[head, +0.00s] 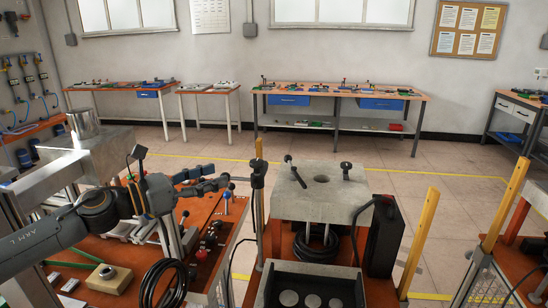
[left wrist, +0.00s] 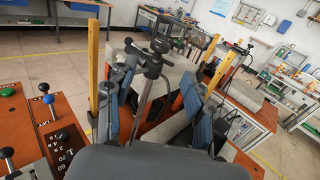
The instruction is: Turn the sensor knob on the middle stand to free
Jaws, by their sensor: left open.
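The middle stand (head: 258,205) is a thin upright pole with a dark clamp head, left of the grey block in the head view. In the left wrist view its dark sensor clamp (left wrist: 154,62) stands ahead, between my fingers in the picture, with small round knobs on it. I cannot tell which knob is the sensor knob or how it is set. My left gripper (head: 226,182) is open and points right toward the clamp head, with a small gap. Its two blue-padded fingers also show in the left wrist view (left wrist: 154,90). My right gripper is out of view.
A grey block (head: 325,188) with a hole and dark knobs stands right of the pole. Yellow posts (head: 417,243) rise nearby. An orange bench (head: 120,250) with joystick levers and coiled black cable lies below my left arm. Open floor lies behind, before the wall tables.

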